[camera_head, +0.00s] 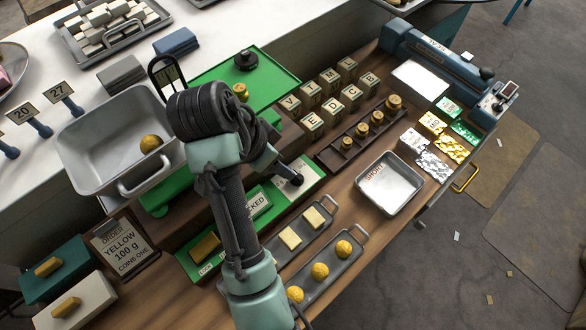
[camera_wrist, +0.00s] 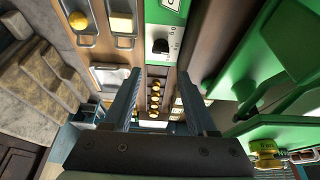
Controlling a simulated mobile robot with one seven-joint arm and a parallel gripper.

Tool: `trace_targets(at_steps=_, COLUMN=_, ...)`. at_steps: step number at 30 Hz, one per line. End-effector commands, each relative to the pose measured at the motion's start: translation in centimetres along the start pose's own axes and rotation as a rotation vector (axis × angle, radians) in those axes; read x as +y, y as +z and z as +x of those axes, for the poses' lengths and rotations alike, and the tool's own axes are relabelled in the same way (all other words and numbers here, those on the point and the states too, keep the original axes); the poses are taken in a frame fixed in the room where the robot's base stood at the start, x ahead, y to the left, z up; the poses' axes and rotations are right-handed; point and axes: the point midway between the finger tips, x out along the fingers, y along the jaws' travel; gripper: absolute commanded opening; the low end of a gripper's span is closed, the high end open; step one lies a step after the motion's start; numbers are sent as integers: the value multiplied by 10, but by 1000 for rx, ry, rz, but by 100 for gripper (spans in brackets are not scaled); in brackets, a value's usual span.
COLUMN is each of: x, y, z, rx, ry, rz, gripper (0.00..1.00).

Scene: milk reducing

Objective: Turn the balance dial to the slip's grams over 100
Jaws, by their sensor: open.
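The order slip (camera_head: 122,247) stands at the lower left in the head view and reads "YELLOW 100 g, COINS ONE". The balance has a green top (camera_head: 275,75) behind my arm. A black dial (camera_head: 291,179) sits on a pale panel on its front; in the wrist view the dial (camera_wrist: 160,46) shows above the fingers. I cannot read its setting. My arm hides part of the balance in the head view.
Lettered blocks (camera_head: 310,126) and a rack of brass weights (camera_head: 332,158) stand right of the balance. An empty "SHORT" tray (camera_head: 395,188) and trays with yellow pieces (camera_head: 330,262) lie in front.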

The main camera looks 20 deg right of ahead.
Motion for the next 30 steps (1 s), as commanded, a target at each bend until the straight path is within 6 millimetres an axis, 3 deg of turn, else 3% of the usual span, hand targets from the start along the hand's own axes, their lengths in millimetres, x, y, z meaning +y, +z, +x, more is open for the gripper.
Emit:
trace_targets(at_steps=1, x=0, y=2, z=13, rx=0, ry=1, rz=2, gripper=57)
trace_targets(at_steps=15, x=0, y=0, z=96, rx=-1, ry=0, rz=-1, gripper=57)
trace_targets(at_steps=21, x=0, y=0, z=112, rx=0, ry=-2, rz=-1, gripper=57)
trace_targets(at_steps=30, x=0, y=0, z=115, rx=0, ry=-2, rz=-1, gripper=57)
